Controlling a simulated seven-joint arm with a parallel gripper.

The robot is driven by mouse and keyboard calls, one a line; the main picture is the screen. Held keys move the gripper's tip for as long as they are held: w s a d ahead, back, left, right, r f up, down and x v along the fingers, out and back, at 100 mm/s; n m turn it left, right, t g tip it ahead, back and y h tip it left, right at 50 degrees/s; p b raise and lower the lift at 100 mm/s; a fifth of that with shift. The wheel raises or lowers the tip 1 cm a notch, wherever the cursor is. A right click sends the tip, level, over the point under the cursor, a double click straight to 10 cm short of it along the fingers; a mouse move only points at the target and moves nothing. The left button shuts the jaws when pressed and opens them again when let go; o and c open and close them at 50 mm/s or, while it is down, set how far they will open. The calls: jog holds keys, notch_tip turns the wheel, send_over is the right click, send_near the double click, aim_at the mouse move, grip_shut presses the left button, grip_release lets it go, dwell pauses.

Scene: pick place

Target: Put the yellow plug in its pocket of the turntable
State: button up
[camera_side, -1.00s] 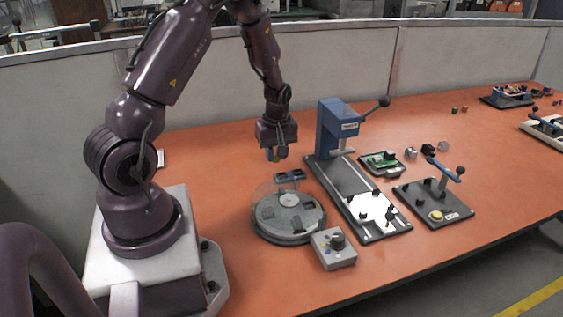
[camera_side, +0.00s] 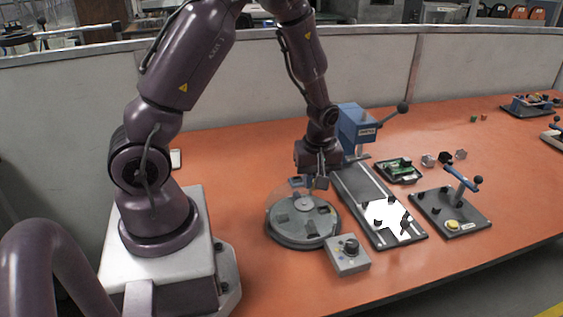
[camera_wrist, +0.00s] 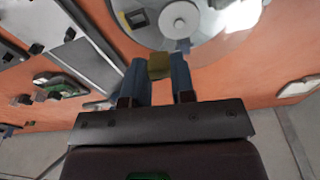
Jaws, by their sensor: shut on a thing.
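The yellow plug (camera_wrist: 159,65) is between the two blue fingertips of my gripper (camera_wrist: 158,75) in the wrist view. My gripper (camera_side: 316,183) is shut on it. In the side view the plug cannot be made out. The turntable (camera_side: 303,226) is a round grey disc with a pale hub, dark pockets and a clear cover over part of it. My gripper hangs near its far edge, apparently above it. In the wrist view the turntable (camera_wrist: 205,45) lies just beyond the plug, with a dark square pocket left of the hub. Which pocket belongs to the plug is unclear.
A grey control box (camera_side: 347,257) stands in front of the turntable. A blue lever press (camera_side: 357,128) on a long dark base (camera_side: 362,190) stands close to the right of my gripper. A lever fixture (camera_side: 450,212) is farther right.

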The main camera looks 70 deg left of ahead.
jog(key=w, duration=0.1)
jog(key=n, duration=0.1)
jog(key=w, duration=0.1)
jog(key=shift+w+d+f, duration=0.35)
jog(key=shift+d, duration=0.05)
jog(key=shift+f, duration=2.3)
jog(key=shift+f, duration=0.9)
dwell(0.9)
jog(key=o, duration=1)
jog(key=shift+c, duration=0.2)
jog(key=shift+s, duration=0.15)
jog(key=c, duration=0.4)
jog(key=shift+o, duration=0.2)
